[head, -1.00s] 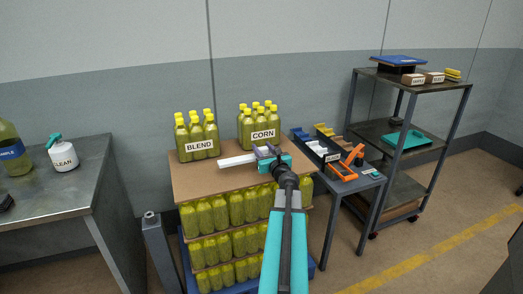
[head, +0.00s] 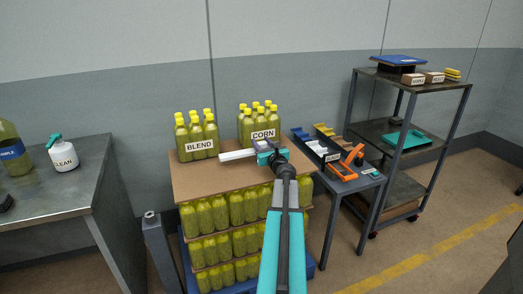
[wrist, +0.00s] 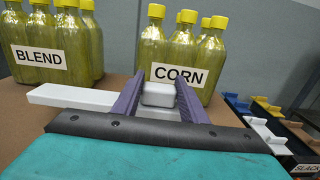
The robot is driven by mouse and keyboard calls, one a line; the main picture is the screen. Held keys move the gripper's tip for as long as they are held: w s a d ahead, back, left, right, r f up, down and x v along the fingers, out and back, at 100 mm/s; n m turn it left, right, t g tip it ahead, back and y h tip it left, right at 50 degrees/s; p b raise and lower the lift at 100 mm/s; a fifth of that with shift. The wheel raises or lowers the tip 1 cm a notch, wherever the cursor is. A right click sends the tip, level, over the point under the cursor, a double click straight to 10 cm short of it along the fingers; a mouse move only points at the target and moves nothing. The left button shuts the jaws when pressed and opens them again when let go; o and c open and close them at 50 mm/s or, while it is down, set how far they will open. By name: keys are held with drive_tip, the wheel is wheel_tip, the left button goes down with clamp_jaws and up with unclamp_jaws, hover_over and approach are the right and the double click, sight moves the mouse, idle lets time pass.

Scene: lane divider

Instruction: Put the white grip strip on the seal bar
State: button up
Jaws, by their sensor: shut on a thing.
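My gripper (wrist: 158,98) is shut on the white block of a white strip (wrist: 75,96). The strip reaches out to the left of the jaws. In the head view the gripper (head: 262,147) and the strip (head: 236,155) are over the brown top of the bottle stack, in front of the bottles; whether the strip touches the top I cannot tell. An orange and black tool (head: 342,171) lies on the small side table; I cannot tell whether the seal bar is part of it.
Bottles labelled BLEND (head: 199,146) and CORN (head: 263,134) stand at the back of the brown board (head: 195,181). Trays with blue, yellow and white pieces (head: 322,147) are on the right. A cart (head: 385,133) stands farther right, a metal bench (head: 60,190) at left.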

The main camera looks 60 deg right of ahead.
drive_tip(key=shift+w+d, duration=0.35)
drive_tip(key=shift+d, duration=0.05)
drive_tip(key=shift+s+a+f, duration=0.1)
drive_tip(key=shift+f, duration=1.65)
drive_tip(key=shift+f+b, duration=0.2)
drive_tip(key=shift+b, duration=0.2)
drive_tip(key=o, duration=1.2)
drive_tip(key=shift+o, duration=0.2)
drive_tip(key=shift+r, duration=0.2)
drive_tip(key=shift+v, duration=6)
drive_tip(key=shift+o, duration=0.4)
